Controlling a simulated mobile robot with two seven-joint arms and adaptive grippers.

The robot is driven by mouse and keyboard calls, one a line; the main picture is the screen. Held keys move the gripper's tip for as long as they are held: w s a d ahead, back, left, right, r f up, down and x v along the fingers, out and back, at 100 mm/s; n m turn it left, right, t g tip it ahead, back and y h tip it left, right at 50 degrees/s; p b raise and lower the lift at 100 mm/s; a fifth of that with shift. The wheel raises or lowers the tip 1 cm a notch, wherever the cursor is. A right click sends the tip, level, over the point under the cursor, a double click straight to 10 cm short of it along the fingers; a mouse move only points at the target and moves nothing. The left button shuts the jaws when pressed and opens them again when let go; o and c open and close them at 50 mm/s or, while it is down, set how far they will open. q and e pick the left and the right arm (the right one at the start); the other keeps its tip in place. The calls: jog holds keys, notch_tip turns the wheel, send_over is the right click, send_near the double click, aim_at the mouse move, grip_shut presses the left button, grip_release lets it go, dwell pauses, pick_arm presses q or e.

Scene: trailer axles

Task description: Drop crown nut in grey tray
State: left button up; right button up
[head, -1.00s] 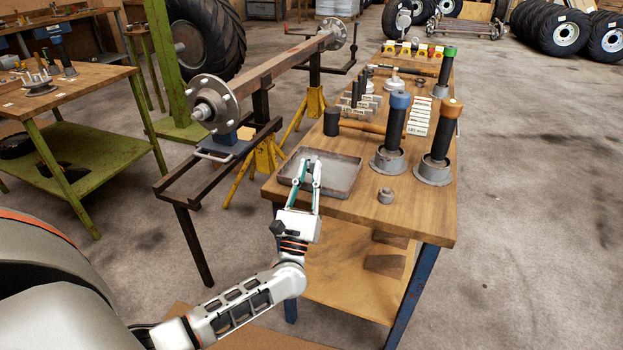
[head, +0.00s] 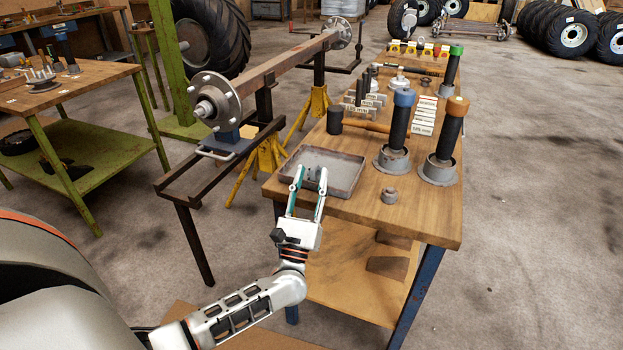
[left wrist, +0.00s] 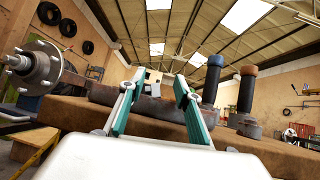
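The grey tray (head: 347,188) lies on the near left corner of the wooden workbench. My left gripper (head: 310,178) is over the tray's front edge with its fingers spread apart. A small grey piece, seemingly a crown nut (head: 312,173), shows between the fingertips against the tray floor. I cannot tell whether it rests on the floor. In the left wrist view the green-padded fingers (left wrist: 154,90) stand wide apart in front of the tray wall. Another grey nut (head: 389,195) sits on the bench right of the tray. My right gripper is not in view.
Two dark posts with a blue cap (head: 402,98) and an orange cap (head: 457,106) stand in grey bases right of the tray. A black cylinder (head: 334,121) stands behind it. An axle (head: 270,70) on yellow stands is at left. Bare wood lies at the bench's front right.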

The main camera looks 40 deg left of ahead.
aim_at(307, 197)
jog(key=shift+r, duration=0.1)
pick_arm(q)
jog(key=shift+r, duration=0.3)
jog(key=shift+w+r+p, duration=0.1)
jog(key=shift+r+p, duration=0.4)
jog(key=v, duration=0.5)
jog(key=shift+f+b, duration=0.4)
jog(key=shift+f, duration=0.15)
jog(key=v, duration=0.7)
jog(key=shift+r+b, duration=0.25)
jog(key=shift+b, duration=0.1)
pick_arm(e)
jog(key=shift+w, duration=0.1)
pick_arm(q)
jog(key=shift+d, duration=0.1)
